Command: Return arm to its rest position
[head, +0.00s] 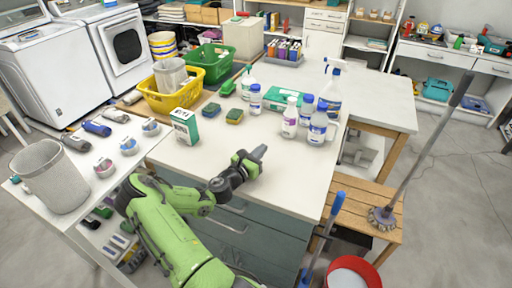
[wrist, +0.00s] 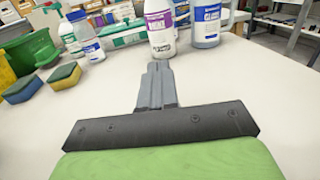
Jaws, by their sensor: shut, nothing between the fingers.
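My gripper (head: 259,152) is at the end of my green arm, low over the front part of the white table (head: 290,172) in the head view. Its fingers are closed together with nothing between them. In the wrist view the shut gripper (wrist: 157,75) points toward a white bottle with a purple label (wrist: 160,30), apart from it as far as I can tell. My arm reaches in from the lower left of the head view and is bent above the table's front edge.
Several bottles (head: 317,128), sponges (head: 234,116), a green-white box (head: 185,126), a yellow basket (head: 172,98) and a green basket (head: 212,65) stand on the table. A grey bin (head: 50,177) stands on a shelf at left. A mop (head: 420,150) and red bucket (head: 352,273) are at right.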

